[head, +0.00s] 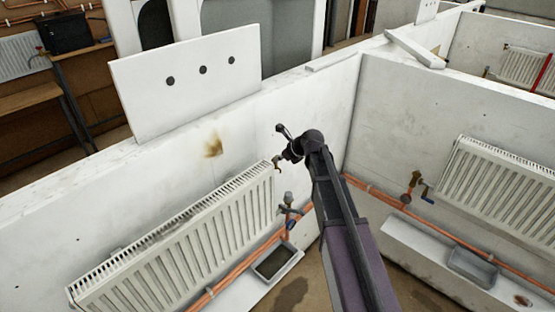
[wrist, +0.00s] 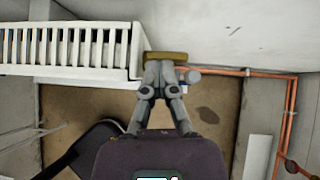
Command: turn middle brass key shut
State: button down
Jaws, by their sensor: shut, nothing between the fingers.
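A brass key (head: 277,166) sits at the top right end of the near white radiator (head: 185,240). In the wrist view the brass key (wrist: 165,57) shows as a flat brass bar lying crosswise just past my fingertips, beside the radiator's end. My gripper (head: 283,159) is at the key in the head view and hides part of it. In the wrist view my gripper (wrist: 159,67) is shut, its fingertips together at the bar's lower edge. Nothing shows between them. I cannot tell whether they touch the key.
A white board with three dots (head: 187,95) stands above.

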jog(key=shift+w+r, duration=0.2)
jog(key=shift+w, duration=0.55)
jog(key=s+d+r+p, duration=0.6)
jog(key=s+d+p, duration=0.1)
jog(key=s+d, duration=0.1)
jog(key=shift+s+r, duration=0.4)
jog(key=shift+s, duration=0.05)
dwell(0.8)
